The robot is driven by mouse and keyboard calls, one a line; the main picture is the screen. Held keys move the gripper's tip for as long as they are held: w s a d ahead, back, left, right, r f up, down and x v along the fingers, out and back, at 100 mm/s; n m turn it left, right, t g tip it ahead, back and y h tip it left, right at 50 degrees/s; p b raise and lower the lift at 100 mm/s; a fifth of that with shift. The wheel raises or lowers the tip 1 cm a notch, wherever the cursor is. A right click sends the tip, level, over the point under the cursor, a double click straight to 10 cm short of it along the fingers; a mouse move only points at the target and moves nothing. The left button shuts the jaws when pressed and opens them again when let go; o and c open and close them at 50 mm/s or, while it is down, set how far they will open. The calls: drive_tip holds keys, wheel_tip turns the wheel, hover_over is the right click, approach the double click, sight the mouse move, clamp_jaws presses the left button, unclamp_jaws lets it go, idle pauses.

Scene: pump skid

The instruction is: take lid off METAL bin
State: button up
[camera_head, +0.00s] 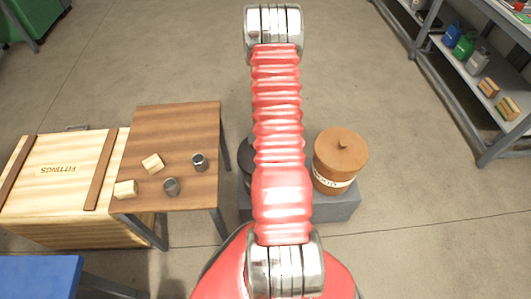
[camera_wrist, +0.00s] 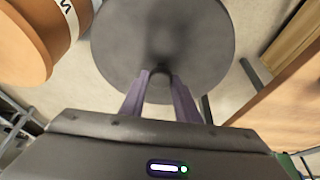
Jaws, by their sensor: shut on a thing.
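In the wrist view my gripper (camera_wrist: 160,78) is shut on the small knob of a round dark grey lid (camera_wrist: 125,40). The lid fills the upper middle of that view, and its knob is mostly hidden between the fingers. In the head view a dark bin (camera_head: 245,165) shows only as a sliver left of my red arm. Its label is hidden.
A lidded orange-brown bin (camera_head: 340,160) with a white label stands on a grey plinth (camera_head: 335,208), right of my arm. Shelves (camera_head: 470,70) are at right. Floor beyond is clear.

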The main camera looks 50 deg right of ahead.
drive_tip(key=shift+r, duration=0.1)
clamp_jaws()
wheel_tip(320, 180, up, 10)
idle(0.7)
idle(0.5)
